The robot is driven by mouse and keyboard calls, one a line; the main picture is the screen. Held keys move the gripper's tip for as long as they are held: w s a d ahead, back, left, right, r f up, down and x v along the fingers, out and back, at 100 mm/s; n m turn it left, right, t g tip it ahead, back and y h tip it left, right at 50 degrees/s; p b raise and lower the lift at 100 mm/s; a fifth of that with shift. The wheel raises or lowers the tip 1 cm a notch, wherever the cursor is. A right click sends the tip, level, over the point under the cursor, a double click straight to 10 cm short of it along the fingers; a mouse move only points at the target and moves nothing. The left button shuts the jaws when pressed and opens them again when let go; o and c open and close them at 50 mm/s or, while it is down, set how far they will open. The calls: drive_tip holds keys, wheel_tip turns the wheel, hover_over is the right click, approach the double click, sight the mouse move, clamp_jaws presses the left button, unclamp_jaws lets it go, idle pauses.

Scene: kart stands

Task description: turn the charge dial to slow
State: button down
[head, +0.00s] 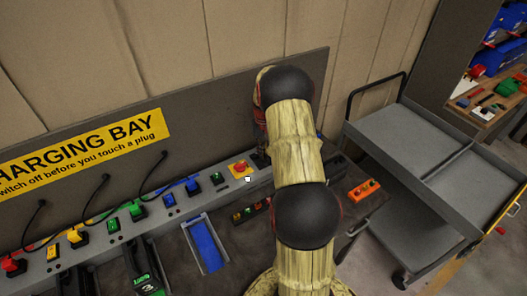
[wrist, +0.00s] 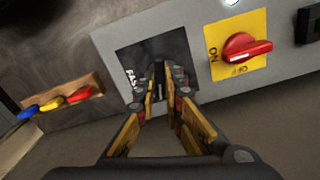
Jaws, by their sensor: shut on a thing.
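The charge dial (wrist: 158,73) is a small dark knob on a dark plate (wrist: 135,58) in the wrist view. The word FAST shows on the plate's left side; no other dial label is readable. My gripper (wrist: 168,86) is shut on the dial, with a fingertip on either side of it. The fingers hide much of the knob, so its exact pointing is unclear. In the head view my arm covers the dial and the gripper.
A red switch (wrist: 246,48) on a yellow plate marked ON sits close right of the dial; it also shows in the head view (head: 240,168). Several coloured plugs line the grey rail to the left. A grey cart (head: 405,145) stands at right.

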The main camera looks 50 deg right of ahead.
drive_tip(key=shift+n, duration=1.6)
drive_tip(key=c, duration=1.9)
unclamp_jaws()
wheel_tip(320, 180, up, 12)
